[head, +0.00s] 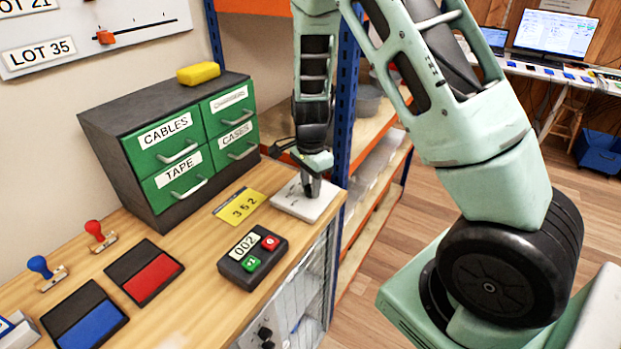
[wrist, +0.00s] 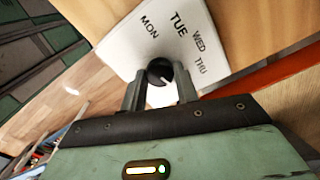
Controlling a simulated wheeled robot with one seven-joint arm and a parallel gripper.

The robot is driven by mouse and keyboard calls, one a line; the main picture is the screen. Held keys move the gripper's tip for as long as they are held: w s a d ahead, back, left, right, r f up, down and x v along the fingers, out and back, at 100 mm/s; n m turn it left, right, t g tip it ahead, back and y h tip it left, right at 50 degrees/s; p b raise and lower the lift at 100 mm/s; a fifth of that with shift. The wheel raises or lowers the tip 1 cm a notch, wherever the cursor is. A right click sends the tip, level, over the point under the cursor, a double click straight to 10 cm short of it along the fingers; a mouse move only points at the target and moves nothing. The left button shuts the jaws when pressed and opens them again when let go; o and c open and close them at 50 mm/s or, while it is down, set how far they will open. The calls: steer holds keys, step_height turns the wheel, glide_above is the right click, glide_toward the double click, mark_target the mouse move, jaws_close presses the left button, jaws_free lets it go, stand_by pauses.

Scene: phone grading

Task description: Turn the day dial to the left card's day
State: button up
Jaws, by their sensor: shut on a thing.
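The day dial is a white plate (wrist: 120,50) with a round black knob (wrist: 159,72) and the labels MON, TUE, WED and THU in the wrist view. In the head view the plate (head: 290,203) lies at the right edge of the wooden bench. My gripper (head: 311,188) points down onto it. In the wrist view my gripper (wrist: 160,88) is shut on the knob, one finger on each side. A small light mark shows on the knob, but I cannot tell which day it points at. I see no card with a day on it.
A green-drawer cabinet (head: 88,122) stands behind. Red (head: 153,278) and blue (head: 92,325) ink pads and two stamps are at left. Shelving with a blue post (head: 345,95) stands close right.

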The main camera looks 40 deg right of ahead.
steer(key=shift+m, duration=0.4)
steer(key=o, duration=1)
steer(key=shift+c, duration=0.2)
steer(key=shift+r, duration=0.1)
step_height(320, 180, up, 17)
steer(key=shift+r, duration=0.15)
